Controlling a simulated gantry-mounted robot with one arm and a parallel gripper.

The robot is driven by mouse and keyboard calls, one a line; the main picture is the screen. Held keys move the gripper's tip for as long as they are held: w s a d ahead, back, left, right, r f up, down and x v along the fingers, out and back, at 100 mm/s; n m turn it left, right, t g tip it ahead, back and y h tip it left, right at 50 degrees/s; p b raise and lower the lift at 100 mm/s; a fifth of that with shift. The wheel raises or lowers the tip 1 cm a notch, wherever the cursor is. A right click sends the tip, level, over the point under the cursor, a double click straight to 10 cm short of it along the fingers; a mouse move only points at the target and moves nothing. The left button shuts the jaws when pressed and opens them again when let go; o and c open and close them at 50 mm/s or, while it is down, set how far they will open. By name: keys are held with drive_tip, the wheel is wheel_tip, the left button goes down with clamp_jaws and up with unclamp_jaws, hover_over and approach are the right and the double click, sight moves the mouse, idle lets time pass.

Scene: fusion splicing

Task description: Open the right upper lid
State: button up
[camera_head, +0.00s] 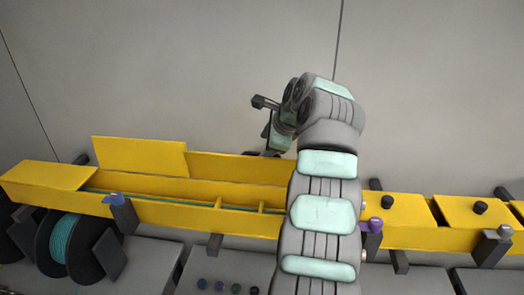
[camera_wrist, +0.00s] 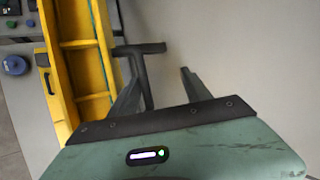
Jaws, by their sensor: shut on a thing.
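In the head view the yellow trough (camera_head: 190,210) has its upper lids swung up along its back edge. The left upper lid (camera_head: 140,155) stands up, and the right upper lid (camera_head: 240,168) leans back beside it, partly hidden by my arm. My gripper (camera_head: 272,146) is behind the trough at the right lid's back side, small and partly hidden. In the wrist view my gripper (camera_wrist: 160,68) has its two dark fingers apart, to the right of the yellow trough (camera_wrist: 60,70). A dark T-shaped bracket (camera_wrist: 153,47) shows near the left finger. What the jaws hold is unclear.
A spool of green fibre (camera_head: 65,245) stands at the front left. Closed yellow lids with black knobs (camera_head: 400,210) lie to the right. A purple-topped clamp (camera_head: 374,226) is beside my arm. The grey wall (camera_head: 180,70) is behind, with bare space before it.

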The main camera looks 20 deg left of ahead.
drive_tip(key=o, duration=0.4)
drive_tip(key=shift+t, duration=0.3)
drive_tip(key=r, duration=0.1)
drive_tip(key=d+r, duration=0.1)
drive_tip(key=r, duration=0.1)
drive_tip(key=w+r+p, duration=0.1)
drive_tip(key=shift+d+r, duration=0.3)
drive_tip(key=shift+d, duration=0.05)
drive_tip(key=shift+w+d+r, duration=0.2)
drive_tip(key=shift+w+r, duration=0.15)
drive_tip(key=shift+r, duration=0.3)
drive_tip(key=c, duration=0.4)
drive_tip(key=r+p, duration=0.1)
drive_tip(key=p, duration=0.1)
drive_tip(key=d+r+p, duration=0.1)
drive_tip(key=r, duration=0.1)
drive_tip(key=shift+s+d+r+p, duration=0.15)
drive_tip(key=shift+r+p, duration=0.05)
drive_tip(key=shift+p, duration=0.2)
drive_tip(key=shift+c, duration=0.2)
drive_tip(key=v, duration=1)
drive_tip(key=shift+d+r, duration=0.2)
drive_tip(key=shift+r, duration=0.1)
